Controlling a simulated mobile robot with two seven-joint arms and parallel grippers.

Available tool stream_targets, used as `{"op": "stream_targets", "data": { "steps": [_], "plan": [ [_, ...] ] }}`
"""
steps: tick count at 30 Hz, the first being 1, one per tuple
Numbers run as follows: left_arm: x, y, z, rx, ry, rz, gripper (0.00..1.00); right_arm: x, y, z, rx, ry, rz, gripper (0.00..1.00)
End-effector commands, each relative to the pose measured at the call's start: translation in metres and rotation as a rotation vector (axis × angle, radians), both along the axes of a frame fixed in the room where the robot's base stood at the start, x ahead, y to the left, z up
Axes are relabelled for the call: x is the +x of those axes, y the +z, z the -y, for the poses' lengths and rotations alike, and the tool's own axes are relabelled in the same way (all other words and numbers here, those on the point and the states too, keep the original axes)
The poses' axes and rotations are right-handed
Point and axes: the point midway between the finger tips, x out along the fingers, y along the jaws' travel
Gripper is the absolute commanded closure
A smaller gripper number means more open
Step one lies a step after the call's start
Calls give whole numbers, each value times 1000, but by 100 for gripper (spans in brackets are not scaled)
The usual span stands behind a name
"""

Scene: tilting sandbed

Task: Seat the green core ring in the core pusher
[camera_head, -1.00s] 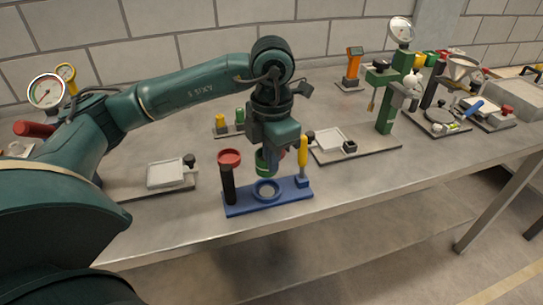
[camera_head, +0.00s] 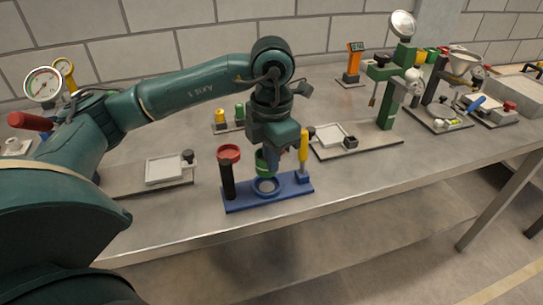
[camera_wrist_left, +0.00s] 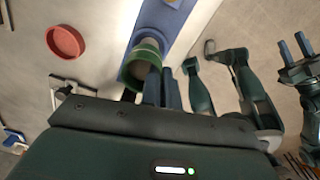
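The green core ring (camera_head: 263,164) hangs at my left gripper (camera_head: 268,160), low over the blue core pusher (camera_head: 240,203). The ring also shows in the left wrist view (camera_wrist_left: 146,52), beside the fingers (camera_wrist_left: 162,88), which are close together at its wall. The pusher has a round blue seat (camera_head: 266,187), a black post at its left and a yellow-handled part at its right. The green ring is above the seat's back side; I cannot tell whether they touch. My right gripper (camera_wrist_left: 293,48) shows empty in the left wrist view, its fingers apart.
The yellow handle (camera_head: 304,146) stands close to my left gripper's right side. Trays (camera_head: 166,171) lie at left and behind right. The bench front edge is clear.

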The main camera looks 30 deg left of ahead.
Motion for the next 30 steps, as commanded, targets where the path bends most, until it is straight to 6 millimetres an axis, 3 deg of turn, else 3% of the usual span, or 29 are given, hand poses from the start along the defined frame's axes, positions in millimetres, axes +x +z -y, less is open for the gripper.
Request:
{"op": "stream_targets", "data": {
  "steps": [30],
  "plan": [
    [0,-16,0,0,0,0,100,0,-8,-1,27,-10,3,64]
  ]
}}
